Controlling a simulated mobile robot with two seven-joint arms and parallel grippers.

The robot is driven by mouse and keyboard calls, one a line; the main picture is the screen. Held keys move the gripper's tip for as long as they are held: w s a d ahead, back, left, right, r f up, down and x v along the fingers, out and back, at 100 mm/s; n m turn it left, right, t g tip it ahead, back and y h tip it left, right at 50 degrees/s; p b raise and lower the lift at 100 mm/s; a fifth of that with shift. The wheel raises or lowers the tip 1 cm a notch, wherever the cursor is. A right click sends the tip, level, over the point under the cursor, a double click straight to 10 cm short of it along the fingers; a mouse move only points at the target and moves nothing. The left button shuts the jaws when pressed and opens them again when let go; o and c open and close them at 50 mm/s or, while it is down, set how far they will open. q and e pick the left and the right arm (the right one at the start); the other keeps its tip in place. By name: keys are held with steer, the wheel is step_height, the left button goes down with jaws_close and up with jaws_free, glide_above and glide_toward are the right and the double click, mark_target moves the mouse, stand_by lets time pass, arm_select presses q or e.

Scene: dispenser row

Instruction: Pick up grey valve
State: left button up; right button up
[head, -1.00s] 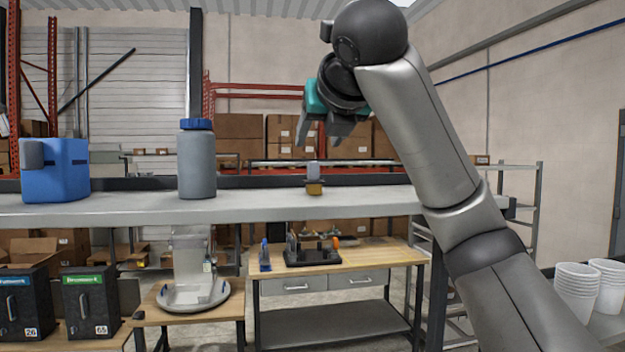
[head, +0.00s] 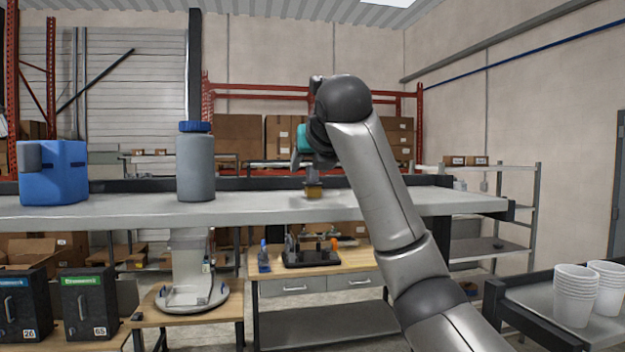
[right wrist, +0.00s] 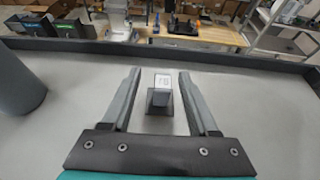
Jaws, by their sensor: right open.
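The grey valve (head: 313,190) is a small piece on the grey shelf (head: 265,208). In the head view its lower part looks yellow-brown and its top is partly hidden by my gripper. In the right wrist view the valve (right wrist: 160,97) shows as a dark grey block with a pale top. My right gripper (head: 311,168) is just above it, reaching down. In the right wrist view the open fingers (right wrist: 160,76) lie on either side of the valve with gaps, and nothing is held. My left gripper is not in view.
A grey bottle with a blue cap (head: 196,165) stands left of the valve on the shelf. A blue container (head: 54,172) is farther left. The shelf beside the valve is clear. White cups (head: 574,295) stand at the lower right. A wooden workbench (head: 345,263) is below.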

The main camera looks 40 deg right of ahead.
mark_target(310, 171)
steer(key=x, duration=0.3)
steer(key=shift+w+d+f+p, duration=0.2)
steer(key=shift+f+p, duration=0.1)
steer(key=shift+p, duration=0.1)
steer(key=shift+s, duration=0.1)
jaws_close()
